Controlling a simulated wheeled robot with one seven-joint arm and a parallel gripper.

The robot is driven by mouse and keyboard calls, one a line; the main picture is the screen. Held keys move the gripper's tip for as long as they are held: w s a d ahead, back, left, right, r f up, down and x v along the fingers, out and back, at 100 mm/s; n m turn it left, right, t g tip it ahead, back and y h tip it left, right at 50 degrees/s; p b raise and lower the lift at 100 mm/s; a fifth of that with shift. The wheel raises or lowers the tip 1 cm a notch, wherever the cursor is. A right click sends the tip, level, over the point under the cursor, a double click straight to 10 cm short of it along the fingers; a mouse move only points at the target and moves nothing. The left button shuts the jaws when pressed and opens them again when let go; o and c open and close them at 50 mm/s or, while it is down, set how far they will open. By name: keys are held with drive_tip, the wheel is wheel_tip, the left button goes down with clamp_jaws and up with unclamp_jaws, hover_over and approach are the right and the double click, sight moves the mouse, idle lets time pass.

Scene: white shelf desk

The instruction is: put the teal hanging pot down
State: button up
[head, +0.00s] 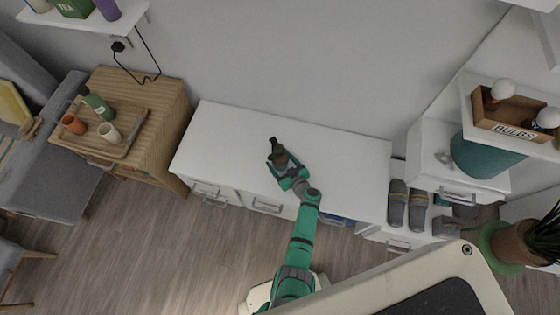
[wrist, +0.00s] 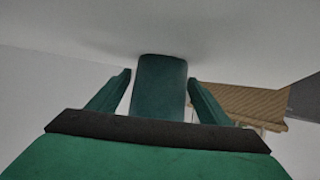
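The teal hanging pot shows in the wrist view as a dark teal body (wrist: 160,85) between my two fingers. In the head view it is a small dark shape (head: 275,146) at the end of my arm, over the white desk top. My gripper (head: 281,166) reaches over the middle of the desk from the front. In the wrist view my gripper (wrist: 160,88) has a finger close along each side of the pot, and it looks shut on it. Whether the pot's base touches the desk cannot be told. Its lower part is hidden.
The white desk top (head: 340,160) is otherwise clear. A wooden cabinet (head: 150,95) with a tray (head: 127,143), bottle and cups stands at left. At right are a white shelf unit with a bulb box (head: 510,112), a large teal container (head: 487,152) and slippers (head: 408,205).

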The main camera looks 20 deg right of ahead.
drive_tip(key=shift+r, duration=0.1)
drive_tip(key=shift+s+r, duration=0.15)
drive_tip(key=shift+s, duration=0.1)
drive_tip(key=v, duration=1.1)
drive_tip(key=shift+s+r, duration=0.1)
drive_tip(key=shift+s, duration=0.1)
drive_tip(key=shift+m+g, duration=0.3)
drive_tip(key=shift+g, duration=0.3)
drive_tip(key=s+a, duration=0.1)
drive_tip(key=s+a+f, duration=0.2)
drive_tip(key=a, duration=0.1)
drive_tip(key=shift+a, duration=0.1)
drive_tip(key=s+a+r+m+g+h, duration=0.25)
drive_tip(key=s+a, duration=0.55)
drive_tip(key=s, duration=0.5)
drive_tip(key=s+a+r+t, duration=0.2)
drive_tip(key=s+r, duration=0.1)
drive_tip(key=r, duration=0.8)
drive_tip(key=s+a+r+t, duration=0.2)
drive_tip(key=r, duration=0.9)
drive_tip(key=s+a+r+t, duration=0.2)
drive_tip(key=s+a+r, duration=0.1)
drive_tip(key=r, duration=0.8)
drive_tip(key=shift+s+r+n, duration=0.3)
drive_tip(key=shift+n, duration=0.15)
drive_tip(key=shift+d, duration=0.1)
drive_tip(key=shift+c, duration=0.3)
